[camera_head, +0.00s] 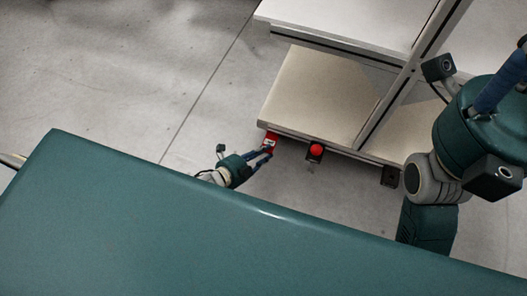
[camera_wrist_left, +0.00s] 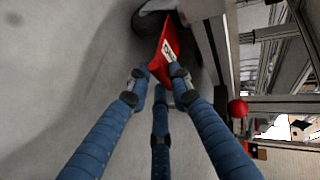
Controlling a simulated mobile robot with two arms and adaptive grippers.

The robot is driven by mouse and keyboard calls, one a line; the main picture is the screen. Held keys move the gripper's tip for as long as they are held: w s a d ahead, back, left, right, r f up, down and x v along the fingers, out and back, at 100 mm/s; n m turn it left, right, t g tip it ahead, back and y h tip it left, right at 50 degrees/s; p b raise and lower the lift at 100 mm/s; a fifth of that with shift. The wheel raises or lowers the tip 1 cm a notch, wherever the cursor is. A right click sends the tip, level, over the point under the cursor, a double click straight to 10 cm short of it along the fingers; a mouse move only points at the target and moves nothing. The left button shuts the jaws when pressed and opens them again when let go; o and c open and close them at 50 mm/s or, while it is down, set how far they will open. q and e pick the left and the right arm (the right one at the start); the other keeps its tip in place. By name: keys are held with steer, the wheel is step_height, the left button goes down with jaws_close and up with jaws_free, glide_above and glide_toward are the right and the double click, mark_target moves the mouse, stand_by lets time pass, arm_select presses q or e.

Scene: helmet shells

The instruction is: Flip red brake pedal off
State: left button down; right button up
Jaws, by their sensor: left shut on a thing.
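The red brake pedal (camera_head: 271,138) sits low at the near left corner of a shelf unit. It has a white label, and in the left wrist view the red pedal (camera_wrist_left: 167,50) slants up beside a dark wheel. My left gripper (camera_head: 266,151) reaches it from the lower left in the head view. Its blue fingers close on the pedal's near end in the left wrist view (camera_wrist_left: 160,77). The fingers hide part of that end. My right gripper (camera_head: 500,85) shows only in part at the right edge, with its fingertips out of frame.
The shelf unit (camera_head: 315,100) has pale boards and a metal post. A red round button (camera_head: 315,150) on a dark box sits right of the pedal, below the shelf edge. The grey floor (camera_head: 110,80) to the left is clear.

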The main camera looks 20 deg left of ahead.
arm_select(q)
steer(key=shift+w+a+r, duration=0.1)
steer(key=shift+w+r, duration=0.2)
steer(key=c, duration=1.5)
jaws_free()
steer(key=shift+o, duration=0.2)
steer(key=shift+s, duration=0.1)
steer(key=v, duration=1.2)
